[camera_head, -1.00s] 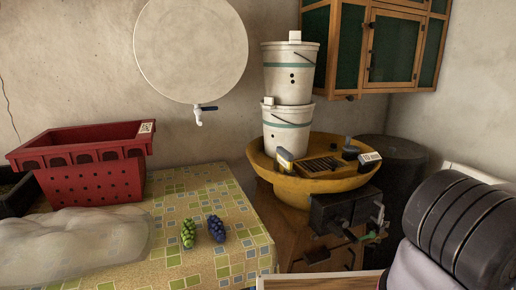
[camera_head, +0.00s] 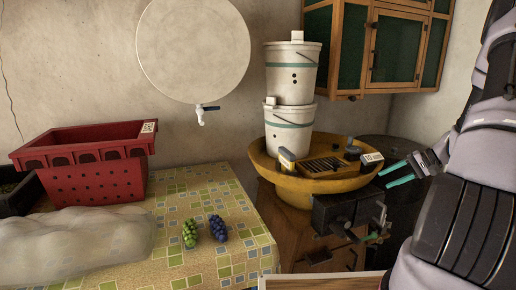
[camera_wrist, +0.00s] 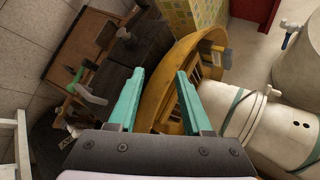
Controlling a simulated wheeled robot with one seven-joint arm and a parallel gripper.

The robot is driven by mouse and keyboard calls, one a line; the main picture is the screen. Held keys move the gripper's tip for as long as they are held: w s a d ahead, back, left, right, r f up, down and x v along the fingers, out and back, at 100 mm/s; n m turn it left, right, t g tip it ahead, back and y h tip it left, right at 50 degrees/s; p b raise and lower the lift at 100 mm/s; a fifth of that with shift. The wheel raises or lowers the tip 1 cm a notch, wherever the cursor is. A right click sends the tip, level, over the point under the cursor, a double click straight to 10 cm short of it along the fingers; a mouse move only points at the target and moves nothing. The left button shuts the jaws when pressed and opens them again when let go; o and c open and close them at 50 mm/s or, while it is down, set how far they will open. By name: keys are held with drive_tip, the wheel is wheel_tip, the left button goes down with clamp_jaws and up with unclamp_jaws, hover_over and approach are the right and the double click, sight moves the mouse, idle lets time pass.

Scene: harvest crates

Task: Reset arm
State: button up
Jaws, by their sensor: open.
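My gripper (camera_head: 384,180) is at the right of the head view, with its two teal fingers pointing left toward the yellow basin. Its fingers are apart with nothing between them, and they also show open in the wrist view (camera_wrist: 160,74). My arm rises along the right edge of the head view. A green grape bunch (camera_head: 190,233) and a dark blue grape bunch (camera_head: 218,228) lie side by side on the tablecloth, well left of my gripper.
A red crate (camera_head: 95,186) stands on the table (camera_head: 180,270) at the left. The yellow basin (camera_head: 310,185) holds stacked white buckets (camera_head: 290,130) and small items. A dark vise-like device (camera_head: 335,212) is below it. A wooden cabinet (camera_head: 395,50) hangs above.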

drive_tip(key=s+a+r+n+h, duration=0.1)
drive_tip(key=s+a+r+h, duration=0.1)
drive_tip(key=s+a+r, duration=0.5)
drive_tip(key=s+a+r+h, duration=0.15)
drive_tip(key=a+r, duration=0.35)
drive_tip(key=r, duration=0.5)
drive_tip(key=s+a+r+n+h, duration=0.1)
drive_tip(key=s+a+r+h, duration=0.1)
drive_tip(key=s+a+r, duration=0.5)
drive_tip(key=s+a+r+t+h, duration=0.1)
drive_tip(key=s+a+r+t, duration=0.1)
drive_tip(key=s+r, duration=0.5)
drive_tip(key=shift+s+a+t, duration=0.15)
drive_tip(key=shift+s+t, duration=0.15)
drive_tip(key=shift+t, duration=0.1)
